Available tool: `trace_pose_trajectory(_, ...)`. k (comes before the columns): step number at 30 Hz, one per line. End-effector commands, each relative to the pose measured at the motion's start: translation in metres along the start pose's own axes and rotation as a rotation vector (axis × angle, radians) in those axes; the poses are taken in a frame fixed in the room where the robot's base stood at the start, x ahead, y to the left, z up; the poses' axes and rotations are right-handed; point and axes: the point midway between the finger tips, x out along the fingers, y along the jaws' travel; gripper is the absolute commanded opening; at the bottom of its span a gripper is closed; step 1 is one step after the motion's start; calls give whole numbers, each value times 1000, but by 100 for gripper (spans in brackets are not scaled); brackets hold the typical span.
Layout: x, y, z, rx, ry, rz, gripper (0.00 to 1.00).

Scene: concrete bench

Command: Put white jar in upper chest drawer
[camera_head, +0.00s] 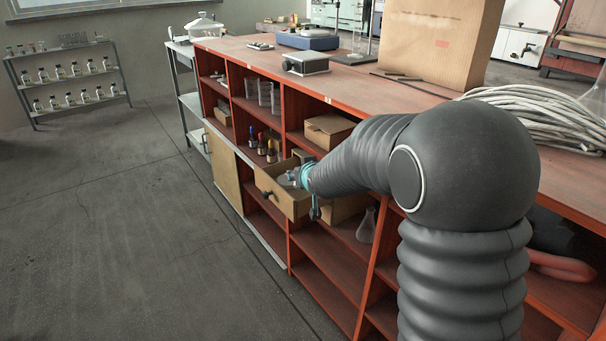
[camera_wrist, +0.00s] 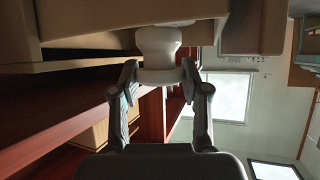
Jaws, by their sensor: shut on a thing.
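The wooden chest drawer (camera_head: 277,199) is pulled out from the red shelving, with a dark knob on its front. My gripper (camera_head: 303,178) is at the open drawer, and my arm hides part of it. In the wrist view my gripper (camera_wrist: 160,75) has its two fingers on either side of the white jar (camera_wrist: 158,42), shut on it. The jar's far end is close to a wooden board at the top of that view. I cannot tell whether they touch. In the head view the jar is not clearly seen.
Red shelving (camera_head: 318,268) surrounds the chest. Dropper bottles (camera_head: 271,152) stand in the bay to the left, a wooden box (camera_head: 329,129) lies above, and a glass flask (camera_head: 366,226) stands to the right. Open floor (camera_head: 130,230) lies in front on the left.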

Motion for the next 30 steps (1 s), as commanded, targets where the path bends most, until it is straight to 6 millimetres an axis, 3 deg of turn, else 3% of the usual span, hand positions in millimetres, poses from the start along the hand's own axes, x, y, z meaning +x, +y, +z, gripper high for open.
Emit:
trace_pose_trajectory(7, 5, 6, 8, 0, 1, -3, 12)
trace_pose_trajectory(15, 22, 6, 40, 0, 1, -3, 12)
trace_pose_trajectory(26, 23, 5, 41, 0, 2, -3, 12)
trace_pose_trajectory(27, 23, 5, 41, 0, 2, -3, 48)
trace_pose_trajectory(28, 23, 5, 40, 0, 2, -3, 56)
trace_pose_trajectory(30, 23, 5, 40, 0, 2, -3, 56)
